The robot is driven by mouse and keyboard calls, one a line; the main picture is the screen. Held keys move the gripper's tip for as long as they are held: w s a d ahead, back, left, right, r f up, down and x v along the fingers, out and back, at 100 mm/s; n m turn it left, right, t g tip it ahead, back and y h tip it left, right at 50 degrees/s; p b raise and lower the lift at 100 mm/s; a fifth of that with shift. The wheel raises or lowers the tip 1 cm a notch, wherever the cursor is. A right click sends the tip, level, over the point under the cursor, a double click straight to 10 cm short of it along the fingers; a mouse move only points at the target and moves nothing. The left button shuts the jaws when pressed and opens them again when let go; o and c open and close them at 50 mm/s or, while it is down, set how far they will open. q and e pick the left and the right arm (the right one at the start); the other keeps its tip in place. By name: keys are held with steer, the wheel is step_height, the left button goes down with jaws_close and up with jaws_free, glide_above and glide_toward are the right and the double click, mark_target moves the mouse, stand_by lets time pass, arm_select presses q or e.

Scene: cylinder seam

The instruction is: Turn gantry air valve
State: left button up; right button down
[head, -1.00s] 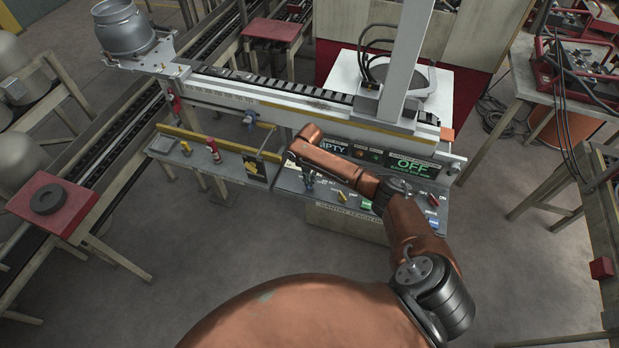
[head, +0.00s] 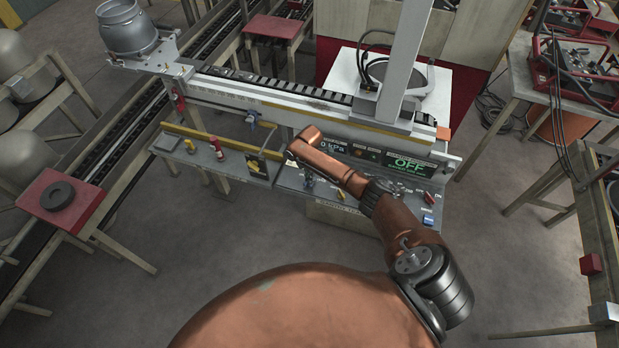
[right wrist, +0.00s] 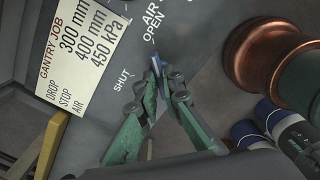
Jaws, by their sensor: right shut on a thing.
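The air valve's small blue handle (right wrist: 156,63) shows in the right wrist view, on a grey panel between the painted words OPEN and SHUT. My right gripper (right wrist: 163,80) has its green fingers closed on this handle. Its fingers hide part of the handle, so I cannot tell its exact turn. In the head view my right gripper (head: 308,181) points down at the left part of the console (head: 330,192), under the copper arm. The gauge display (head: 333,146) reads 0 kPa, and a second display (head: 410,164) reads OFF.
A job card (right wrist: 85,45) listing 300 mm, 400 mm and 450 kPa lies beside the valve. A red knob (head: 429,197) and a blue switch (head: 428,219) sit at the console's right.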

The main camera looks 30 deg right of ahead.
steer(key=shift+w+d+r+m, duration=0.1)
steer(key=shift+m, duration=0.4)
steer(key=c, duration=2.1)
jaws_free()
step_height(320, 180, up, 12)
steer(key=shift+f, duration=0.1)
